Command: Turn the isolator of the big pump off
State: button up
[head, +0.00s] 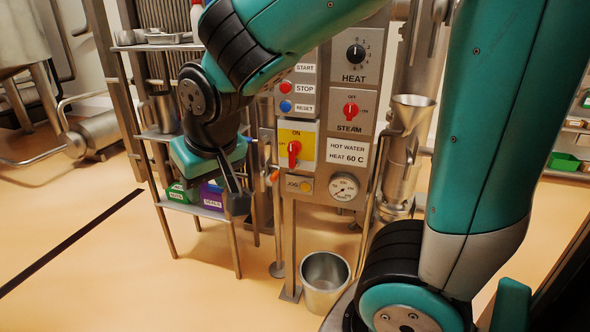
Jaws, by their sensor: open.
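A red rotary isolator handle (294,152) sits on a yellow plate (307,149) low on the left of the grey control panel. The word ON shows above it, and the handle stands about upright. No label on it naming a pump is readable. My gripper (237,190) hangs to the left of and below the isolator, pointing down, apart from the handle. It is open with nothing seen in it; one dark finger shows clearly, and the other is largely hidden. A large steel pump (97,135) lies on the floor at the far left.
START, STOP and RESET buttons (286,88), a HEAT knob (355,53), a red STEAM knob (351,109) and a JOG button (306,187) share the panel. A shelf rack (162,133) with green and purple bins stands behind my gripper. A steel bucket (325,282) is below.

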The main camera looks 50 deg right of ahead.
jog(key=w+d+f+m+t+h+b, duration=0.2)
jog(key=w+d+f+m+h+b, duration=0.45)
jog(key=d+f+b, duration=0.35)
jog(key=m+h+b, duration=0.6)
jog(key=h+b, duration=0.4)
jog(key=b, duration=0.4)
send_near(291, 144)
jog(key=shift+y, duration=0.25)
jog(key=b+x, duration=0.1)
jog(key=x, duration=1.1)
jog(key=shift+w+d+r, duration=0.1)
jog(key=shift+d+r, duration=0.1)
jog(key=shift+d, duration=0.15)
jog(key=c, duration=0.7)
